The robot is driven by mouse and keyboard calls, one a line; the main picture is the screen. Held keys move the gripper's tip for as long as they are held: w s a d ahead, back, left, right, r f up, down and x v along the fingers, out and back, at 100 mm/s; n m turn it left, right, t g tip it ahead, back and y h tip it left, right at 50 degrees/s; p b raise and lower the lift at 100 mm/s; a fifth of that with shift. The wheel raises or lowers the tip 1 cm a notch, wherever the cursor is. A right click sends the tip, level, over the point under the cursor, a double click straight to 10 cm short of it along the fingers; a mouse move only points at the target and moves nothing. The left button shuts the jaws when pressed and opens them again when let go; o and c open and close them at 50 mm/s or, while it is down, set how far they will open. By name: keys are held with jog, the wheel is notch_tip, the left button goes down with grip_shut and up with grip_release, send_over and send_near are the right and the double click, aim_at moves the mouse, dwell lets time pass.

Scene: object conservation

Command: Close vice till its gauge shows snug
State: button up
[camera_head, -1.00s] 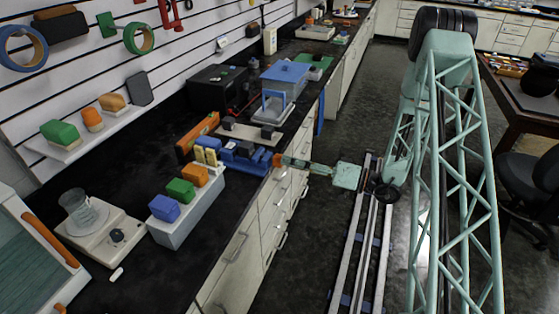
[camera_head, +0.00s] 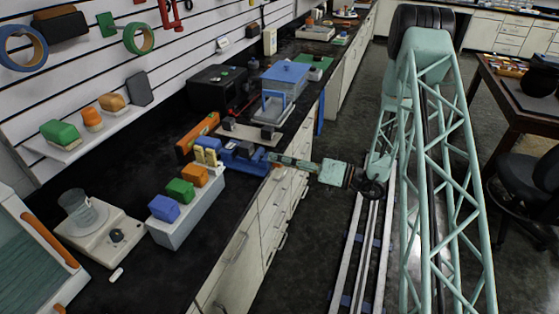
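A blue vice (camera_head: 240,151) stands near the front edge of the dark bench, left of my arm. Two pale yellow upright pieces (camera_head: 206,156) show at its left part. I cannot make out a gauge reading at this size. My gripper (camera_head: 271,158) is at the vice's right end, where the handle was visible before. The gripper appears to meet or cover that end. The fingers are too small and dark to tell whether they are open or shut, or touching.
An orange level-like bar (camera_head: 197,136) lies behind the vice. A white block (camera_head: 188,221) carrying blue, green and orange blocks stands in front left. A blue-topped container (camera_head: 285,76) and a blue-framed stand (camera_head: 273,105) are farther back. Drawers (camera_head: 272,225) lie below the bench edge.

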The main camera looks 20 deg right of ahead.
jog(key=c, duration=0.8)
jog(key=shift+c, duration=0.2)
